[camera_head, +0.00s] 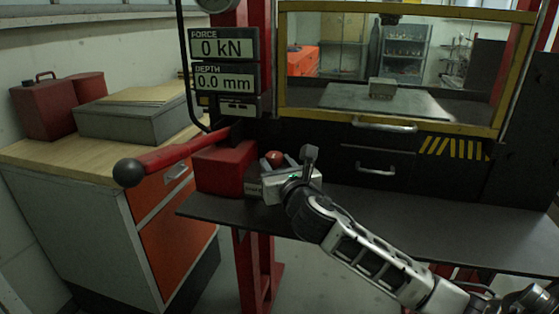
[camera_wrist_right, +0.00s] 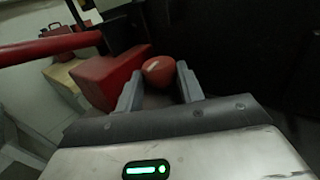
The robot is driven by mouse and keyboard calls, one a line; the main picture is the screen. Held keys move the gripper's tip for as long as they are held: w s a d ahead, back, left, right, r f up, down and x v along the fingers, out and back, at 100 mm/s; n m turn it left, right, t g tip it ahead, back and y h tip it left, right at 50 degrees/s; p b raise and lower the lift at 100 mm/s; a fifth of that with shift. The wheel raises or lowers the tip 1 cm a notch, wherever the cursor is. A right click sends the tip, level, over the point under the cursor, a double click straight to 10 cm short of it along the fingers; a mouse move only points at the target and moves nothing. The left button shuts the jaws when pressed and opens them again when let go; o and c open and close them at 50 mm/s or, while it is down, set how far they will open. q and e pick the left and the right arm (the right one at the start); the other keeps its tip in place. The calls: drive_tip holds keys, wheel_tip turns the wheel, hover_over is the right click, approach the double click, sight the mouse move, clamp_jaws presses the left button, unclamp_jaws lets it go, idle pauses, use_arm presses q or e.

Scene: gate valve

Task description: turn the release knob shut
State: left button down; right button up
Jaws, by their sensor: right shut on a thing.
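The release knob (camera_head: 274,158) is a small rounded red knob beside a red pump block (camera_head: 222,168), at the left part of the dark shelf. In the right wrist view the knob (camera_wrist_right: 158,71) sits between the two grey fingertips of my right gripper (camera_wrist_right: 158,88). My right gripper also shows in the head view (camera_head: 272,170), reaching in from the lower right, its jaws shut on the knob. The knob's lower part and its stem are hidden by the gripper. My left gripper is not in view.
A long red lever with a black ball end (camera_head: 128,172) sticks out left from the pump block. Displays (camera_head: 224,62) read 0 kN and 0.0 mm. A yellow-framed guard window (camera_head: 400,118) stands behind. The dark shelf (camera_head: 450,222) is clear on the right.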

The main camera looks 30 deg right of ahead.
drive_tip(key=shift+a+m+g+h+p, duration=0.2)
drive_tip(key=shift+m+g+h+p, duration=0.2)
drive_tip(key=shift+m+h, duration=0.45)
drive_tip(key=o, duration=1)
